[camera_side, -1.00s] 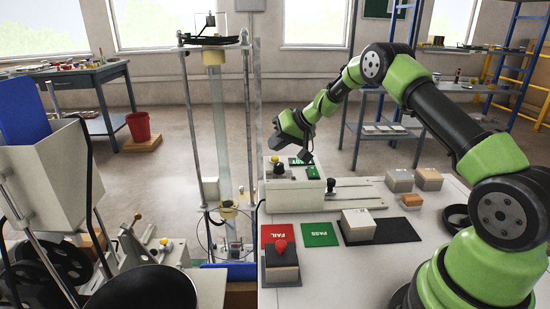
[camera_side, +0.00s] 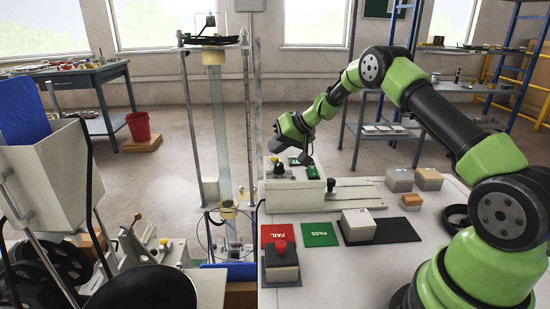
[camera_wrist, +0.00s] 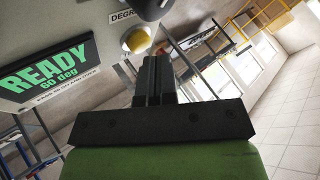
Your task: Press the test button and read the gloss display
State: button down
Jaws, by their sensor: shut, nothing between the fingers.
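The tester (camera_side: 290,195) is a pale box at the near end of a rail on the bench. Its top carries a yellow button (camera_side: 275,160), a black knob (camera_side: 279,170) and a small dark and green display (camera_side: 312,172). In the wrist view the display (camera_wrist: 45,72) reads "READY" and "60 deg" in green. The yellow button (camera_wrist: 136,40) sits just beyond and left of my fingertips there; contact cannot be told. My gripper (camera_wrist: 157,60) is shut and empty. In the side view my gripper (camera_side: 306,158) is low over the tester's top.
A red FAIL pad (camera_side: 274,234) and a green PASS pad (camera_side: 320,234) lie in front of the tester. A pale block (camera_side: 357,225) sits on a black mat (camera_side: 397,229). Glass apparatus stands left.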

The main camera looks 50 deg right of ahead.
jog(key=shift+f, duration=0.5)
dwell(0.6)
jog(key=shift+r, duration=0.9)
jog(key=shift+r, duration=2.55)
